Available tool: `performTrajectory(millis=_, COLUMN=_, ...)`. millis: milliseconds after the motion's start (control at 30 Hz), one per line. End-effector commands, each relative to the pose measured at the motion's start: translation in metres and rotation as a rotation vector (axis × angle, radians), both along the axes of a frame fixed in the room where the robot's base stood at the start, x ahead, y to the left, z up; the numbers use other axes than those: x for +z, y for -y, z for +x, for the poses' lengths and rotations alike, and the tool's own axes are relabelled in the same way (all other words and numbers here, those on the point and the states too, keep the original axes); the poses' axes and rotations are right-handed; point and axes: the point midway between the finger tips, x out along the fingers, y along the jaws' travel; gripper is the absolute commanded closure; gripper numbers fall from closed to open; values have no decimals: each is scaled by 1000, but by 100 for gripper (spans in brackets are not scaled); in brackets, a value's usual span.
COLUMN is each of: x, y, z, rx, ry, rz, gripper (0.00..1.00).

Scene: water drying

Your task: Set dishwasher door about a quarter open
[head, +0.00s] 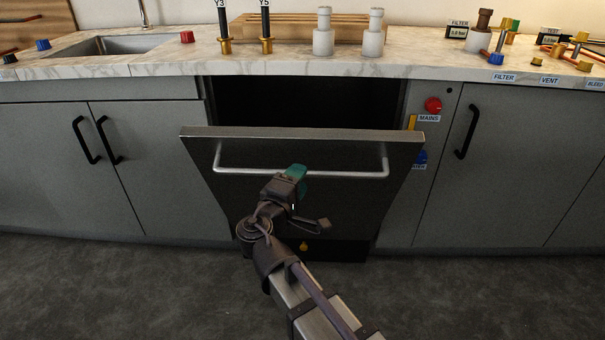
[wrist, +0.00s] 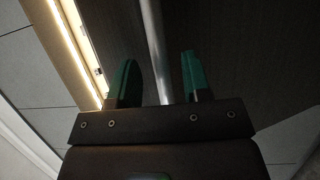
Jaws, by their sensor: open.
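The dishwasher door (head: 340,205) is a dark panel under the counter, tilted outward at the top, with a dark gap (head: 300,103) above and behind it. A silver bar handle (head: 345,174) runs across its upper front. My gripper (head: 297,175) is at the middle of the handle. In the wrist view the two green fingers (wrist: 160,77) are apart, with the handle bar (wrist: 153,40) running between them. I cannot tell whether either finger touches the bar. The door panel (wrist: 235,40) fills much of the wrist view behind the fingers.
Grey cabinets with black handles flank the door, left (head: 60,165) and right (head: 505,170). A red MAINS knob (head: 433,104) sits just right of the opening. The floor (head: 110,290) in front is clear.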

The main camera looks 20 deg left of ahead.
Motion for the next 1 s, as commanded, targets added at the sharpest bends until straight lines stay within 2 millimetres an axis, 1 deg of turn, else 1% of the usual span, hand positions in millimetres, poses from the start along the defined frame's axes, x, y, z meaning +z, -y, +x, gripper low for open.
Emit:
performTrajectory(millis=33, x=-2, y=0, z=-15, rx=4, ry=0, rz=0, gripper=56)
performTrajectory(millis=100, x=-3, y=-2, z=-34, rx=5, ry=0, rz=0, gripper=56)
performTrajectory(millis=200, x=-4, y=-4, z=-56, rx=4, ry=0, rz=0, gripper=56)
performTrajectory(millis=300, x=-4, y=-6, z=-71, rx=3, ry=0, rz=0, gripper=56)
performTrajectory(millis=433, x=-4, y=-7, z=-77, rx=1, ry=0, rz=0, gripper=56)
performTrajectory(millis=767, x=-4, y=-7, z=-77, rx=0, ry=0, rz=0, gripper=56)
performTrajectory(millis=833, x=-6, y=-4, z=-77, rx=-14, ry=-9, rz=3, gripper=56)
performTrajectory(millis=867, x=-9, y=-3, z=-77, rx=-23, ry=-28, rz=12, gripper=56)
performTrajectory(millis=933, x=-23, y=4, z=-79, rx=-54, ry=-104, rz=49, gripper=56)
performTrajectory(millis=967, x=-32, y=8, z=-81, rx=-69, ry=-154, rz=72, gripper=56)
performTrajectory(millis=1000, x=-46, y=14, z=-84, rx=-95, ry=-232, rz=106, gripper=56)
